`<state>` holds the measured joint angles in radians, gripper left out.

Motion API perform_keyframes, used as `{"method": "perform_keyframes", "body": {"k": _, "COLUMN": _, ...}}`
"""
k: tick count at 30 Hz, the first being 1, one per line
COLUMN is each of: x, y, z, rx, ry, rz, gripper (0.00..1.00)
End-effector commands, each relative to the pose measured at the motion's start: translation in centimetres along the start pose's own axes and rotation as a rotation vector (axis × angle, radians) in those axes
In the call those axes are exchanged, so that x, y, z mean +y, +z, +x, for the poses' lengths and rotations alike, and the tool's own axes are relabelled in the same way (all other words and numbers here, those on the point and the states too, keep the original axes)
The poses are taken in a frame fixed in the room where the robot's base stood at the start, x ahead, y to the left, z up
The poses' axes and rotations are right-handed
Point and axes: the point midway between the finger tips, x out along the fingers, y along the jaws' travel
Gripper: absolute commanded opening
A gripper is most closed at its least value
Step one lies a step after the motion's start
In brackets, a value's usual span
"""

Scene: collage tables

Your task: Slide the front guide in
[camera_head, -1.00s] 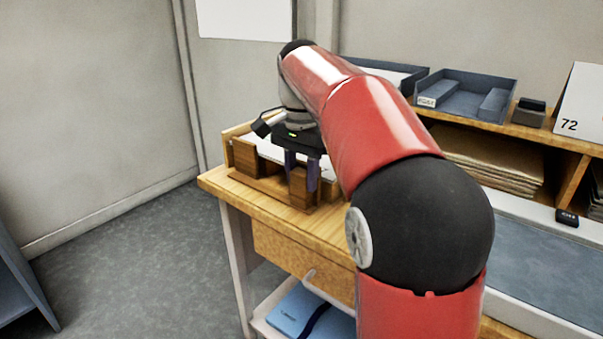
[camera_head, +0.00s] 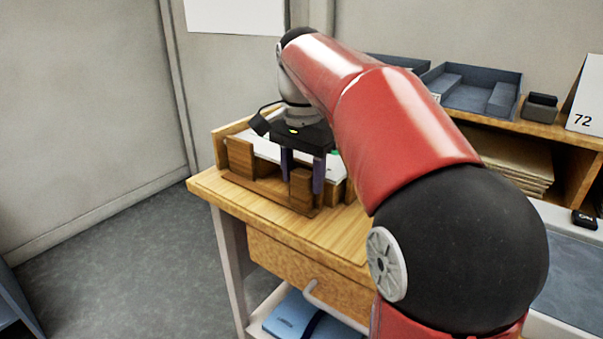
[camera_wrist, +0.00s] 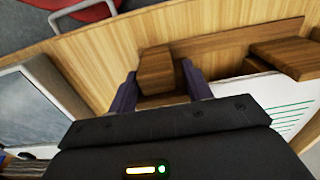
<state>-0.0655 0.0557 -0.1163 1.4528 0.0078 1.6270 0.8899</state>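A wooden tray (camera_head: 262,190) stands on the wooden table, with white paper (camera_head: 268,150) in it. The front guide, a brown wooden block (camera_head: 301,190), stands at the tray's front side, and it also shows in the wrist view (camera_wrist: 155,70). My gripper (camera_head: 302,170) points down over it, with one purple finger on each side. In the wrist view my gripper (camera_wrist: 158,72) is open around the block, with a narrow gap at the fingertips. Contact below is hidden. Another wooden block (camera_head: 240,158) stands at the tray's left; a guide-like block (camera_wrist: 285,57) shows at right in the wrist view.
The table's front edge (camera_head: 270,232) is close to the tray. Grey letter trays (camera_head: 468,92) and a shelf with brown sheets (camera_head: 510,160) stand to the right. A blue folder (camera_head: 290,315) lies below. My red arm hides part of the table.

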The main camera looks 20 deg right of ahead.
Motion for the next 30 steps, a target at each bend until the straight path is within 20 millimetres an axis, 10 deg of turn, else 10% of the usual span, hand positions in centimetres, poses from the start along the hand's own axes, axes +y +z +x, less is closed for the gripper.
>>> {"method": "perform_keyframes", "body": {"k": 11, "x": 0.2, "y": -0.3, "z": -0.3, "rx": 0.002, "ry": 0.005, "rz": 0.008, "gripper": 0.58}}
{"method": "perform_keyframes", "body": {"k": 30, "x": 0.1, "y": 0.0, "z": -7.8, "rx": 0.001, "ry": 0.003, "rz": 0.002, "gripper": 0.58}}
